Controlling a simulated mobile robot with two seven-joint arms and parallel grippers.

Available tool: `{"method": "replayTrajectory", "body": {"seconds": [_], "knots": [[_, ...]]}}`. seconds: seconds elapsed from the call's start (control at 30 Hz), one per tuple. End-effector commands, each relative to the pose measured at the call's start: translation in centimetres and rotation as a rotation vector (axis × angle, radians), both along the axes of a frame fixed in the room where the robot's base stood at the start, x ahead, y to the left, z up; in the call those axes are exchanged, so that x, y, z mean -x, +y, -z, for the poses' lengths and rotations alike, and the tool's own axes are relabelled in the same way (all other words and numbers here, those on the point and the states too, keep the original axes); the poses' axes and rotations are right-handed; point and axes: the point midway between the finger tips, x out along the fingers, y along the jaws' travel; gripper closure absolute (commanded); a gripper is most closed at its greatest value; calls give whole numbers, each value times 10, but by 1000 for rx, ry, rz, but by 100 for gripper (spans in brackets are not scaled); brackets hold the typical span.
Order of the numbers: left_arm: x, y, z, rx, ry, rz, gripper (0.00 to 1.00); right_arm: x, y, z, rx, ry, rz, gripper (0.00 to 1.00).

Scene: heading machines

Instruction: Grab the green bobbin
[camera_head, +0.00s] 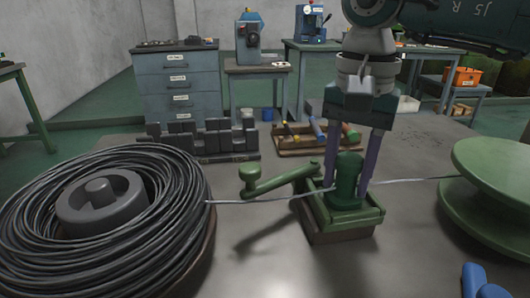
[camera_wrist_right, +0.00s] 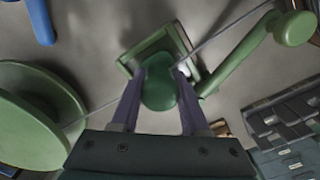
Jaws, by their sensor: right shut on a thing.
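A large light green bobbin (camera_head: 505,190) with wide round flanges stands at the right edge of the head view and at the left of the right wrist view (camera_wrist_right: 38,115). My right gripper (camera_head: 361,180) is away from it, to its left. Its two purple fingers point down and are shut on the sides of a dark green rounded upright piece (camera_head: 347,175), also seen in the right wrist view (camera_wrist_right: 160,88). That piece stands on a square green base (camera_head: 345,222) with a crank handle (camera_head: 275,182). My left gripper is not in view.
A thin wire (camera_head: 250,202) runs from a big black wire coil (camera_head: 180,200) past the green base to the bobbin. A wooden tray of tools (camera_head: 300,146) and a rack of dark blocks (camera_head: 205,136) lie behind. A blue object (camera_head: 482,284) is at front right.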

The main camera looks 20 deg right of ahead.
Motion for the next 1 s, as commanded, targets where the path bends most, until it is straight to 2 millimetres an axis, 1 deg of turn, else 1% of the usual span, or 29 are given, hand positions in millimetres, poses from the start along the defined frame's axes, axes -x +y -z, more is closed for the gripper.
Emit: {"method": "replayTrajectory", "body": {"seconds": [0.03,0.2,0.53,0.67,0.77,0.87,0.97,1.0], "knots": [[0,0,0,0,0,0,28,0,0,0,0,0,0,83],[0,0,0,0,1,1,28,0,0,0,0,0,0,100],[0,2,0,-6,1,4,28,0,0,-1,-1,-1,0,100],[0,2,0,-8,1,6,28,-1,0,-5,0,-2,0,100],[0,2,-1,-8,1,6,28,-1,0,-14,0,-4,1,100],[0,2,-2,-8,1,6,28,-1,0,-30,-1,-6,-1,100],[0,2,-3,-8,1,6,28,-2,0,-55,0,-8,0,100],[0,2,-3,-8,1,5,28,-2,-1,-66,1,-8,0,100]]}}
